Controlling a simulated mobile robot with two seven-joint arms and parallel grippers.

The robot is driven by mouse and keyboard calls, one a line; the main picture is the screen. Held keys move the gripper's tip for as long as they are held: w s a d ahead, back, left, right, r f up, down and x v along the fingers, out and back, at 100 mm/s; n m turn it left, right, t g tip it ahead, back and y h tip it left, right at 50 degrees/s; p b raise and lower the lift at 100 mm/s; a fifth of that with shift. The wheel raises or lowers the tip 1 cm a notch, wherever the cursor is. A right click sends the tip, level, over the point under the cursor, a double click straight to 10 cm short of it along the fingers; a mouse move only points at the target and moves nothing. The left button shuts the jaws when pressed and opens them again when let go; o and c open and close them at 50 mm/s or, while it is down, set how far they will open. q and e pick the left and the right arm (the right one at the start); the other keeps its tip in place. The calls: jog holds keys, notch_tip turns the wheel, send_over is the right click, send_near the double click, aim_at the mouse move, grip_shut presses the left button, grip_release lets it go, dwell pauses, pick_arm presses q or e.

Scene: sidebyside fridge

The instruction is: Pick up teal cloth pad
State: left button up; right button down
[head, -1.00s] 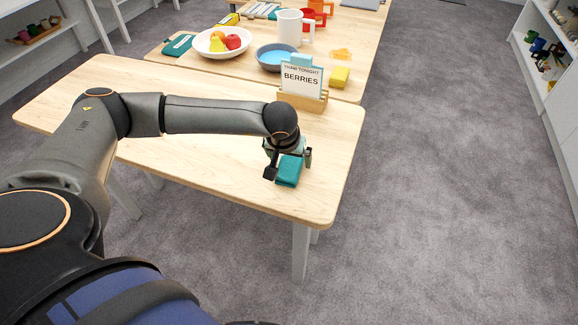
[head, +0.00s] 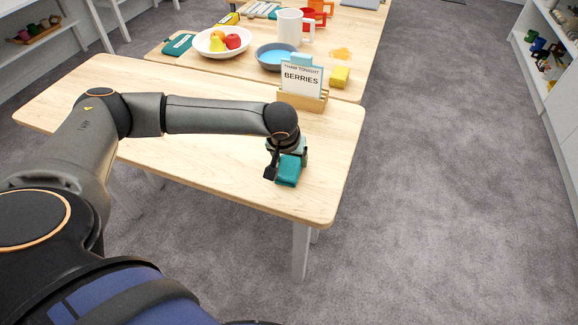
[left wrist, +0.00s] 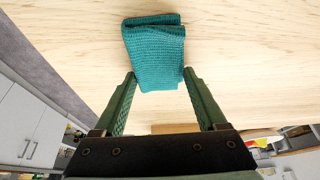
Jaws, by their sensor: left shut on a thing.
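The teal cloth pad (head: 289,170) lies on the wooden table near its front right corner. In the left wrist view the folded, ribbed pad (left wrist: 155,50) shows between and beyond the green fingertips. My left gripper (head: 287,165) is at the pad from above, with its fingers on either side of it. In the left wrist view the gripper (left wrist: 160,82) is shut on the near end of the pad. I cannot see a clear gap under the pad. My right gripper is not in view.
A wooden holder (head: 304,101) with a "BERRIES" card stands behind the pad. The near table's left part is clear.

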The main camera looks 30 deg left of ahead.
pick_arm(q)
jog(key=shift+r, duration=0.1)
jog(key=shift+r, duration=0.5)
jog(key=v, duration=0.6)
jog(key=s+d+v, duration=0.1)
jog(key=v, duration=0.2)
jog(key=shift+s+f, duration=0.1)
jog(key=shift+f, duration=0.05)
jog(key=s+d+r+b, duration=0.1)
jog(key=s+d+r, duration=0.2)
jog(key=s, duration=0.5)
jog(key=shift+s+d+r, duration=0.15)
jog(key=shift+d+r, duration=0.15)
jog(key=shift+r, duration=0.15)
